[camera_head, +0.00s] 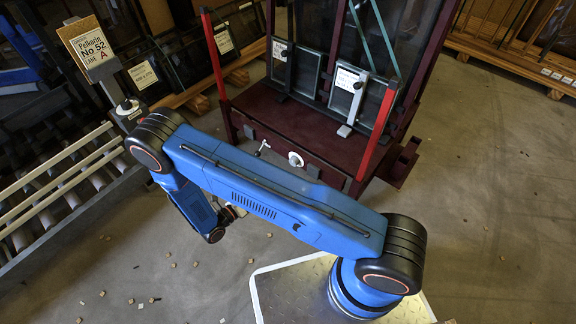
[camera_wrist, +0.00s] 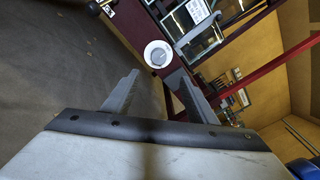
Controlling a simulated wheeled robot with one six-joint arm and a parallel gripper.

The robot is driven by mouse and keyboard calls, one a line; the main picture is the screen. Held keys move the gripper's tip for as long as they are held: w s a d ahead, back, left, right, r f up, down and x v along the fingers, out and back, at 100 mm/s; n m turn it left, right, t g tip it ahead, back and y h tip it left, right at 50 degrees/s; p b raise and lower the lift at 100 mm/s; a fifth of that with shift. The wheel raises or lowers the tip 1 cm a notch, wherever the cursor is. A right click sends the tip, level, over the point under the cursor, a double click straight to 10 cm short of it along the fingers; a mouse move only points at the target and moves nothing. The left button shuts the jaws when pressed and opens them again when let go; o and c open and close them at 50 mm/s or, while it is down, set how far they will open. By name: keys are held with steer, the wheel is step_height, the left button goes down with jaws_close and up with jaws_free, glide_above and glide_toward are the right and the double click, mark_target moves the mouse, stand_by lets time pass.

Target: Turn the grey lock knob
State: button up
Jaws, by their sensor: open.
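The lock knob (camera_wrist: 158,54) shows in the wrist view as a round white dial with a grey centre, on the dark red frame. It also shows in the head view (camera_head: 295,159) on the front edge of the frame's base, just beyond my arm. My gripper (camera_wrist: 158,80) is open and empty. Its two fingers point toward the frame, and the dial appears between and beyond their tips, apparently apart from them. In the head view my gripper is mostly hidden by my arm.
The dark red frame (camera_head: 290,122) carries glass panes and has bright red posts (camera_head: 376,130). A small metal handle (camera_head: 262,148) sits left of the knob. A roller rack (camera_head: 60,185) stands at left. Small scraps lie on otherwise open floor (camera_head: 490,220).

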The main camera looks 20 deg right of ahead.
glide_toward(292, 163)
steer(key=x, duration=0.8)
steer(key=shift+d, duration=0.1)
stand_by(0.4)
steer(key=c, duration=1.1)
